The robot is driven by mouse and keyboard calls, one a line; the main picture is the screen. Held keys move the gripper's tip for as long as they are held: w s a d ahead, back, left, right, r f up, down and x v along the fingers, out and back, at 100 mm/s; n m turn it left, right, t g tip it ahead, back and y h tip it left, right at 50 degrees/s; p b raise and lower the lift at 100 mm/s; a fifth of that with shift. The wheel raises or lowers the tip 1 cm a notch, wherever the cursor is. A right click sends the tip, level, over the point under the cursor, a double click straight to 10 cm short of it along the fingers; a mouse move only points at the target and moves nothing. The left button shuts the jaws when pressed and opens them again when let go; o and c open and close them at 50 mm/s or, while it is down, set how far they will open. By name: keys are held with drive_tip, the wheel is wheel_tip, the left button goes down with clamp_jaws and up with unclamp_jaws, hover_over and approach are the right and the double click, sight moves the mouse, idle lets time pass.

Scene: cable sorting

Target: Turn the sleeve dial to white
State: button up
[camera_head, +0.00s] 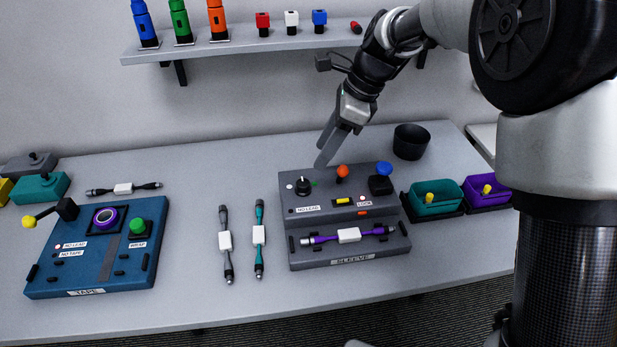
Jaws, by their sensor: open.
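The sleeve station (350,262) is a dark grey stepped box at the right middle of the table. Its dial (303,187) is a black knob at the left of the upper face, with a white mark on its left and a green mark on its right. A fine pointer direction is too small to tell. An orange-topped lever (342,172) and a blue-topped part (383,170) stand to its right. A purple cable (378,232) with a white tag lies across the lower step. My gripper (322,158) is open and empty, pointing down above the station's back edge, behind and right of the dial.
A blue tape station (75,275) stands at the left. Two loose cables, a grey one (226,262) and a teal one (260,215), lie left of the sleeve station. A black cup (411,142), a teal bin (436,205) and a purple bin (483,198) stand right. A shelf (255,45) hangs behind.

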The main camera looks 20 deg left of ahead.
sight(304, 182)
drive_tip(key=b+x, duration=0.1)
drive_tip(key=x, duration=0.9)
drive_tip(key=shift+r, duration=0.1)
drive_tip(key=shift+c, duration=0.3)
drive_tip(key=c, duration=1)
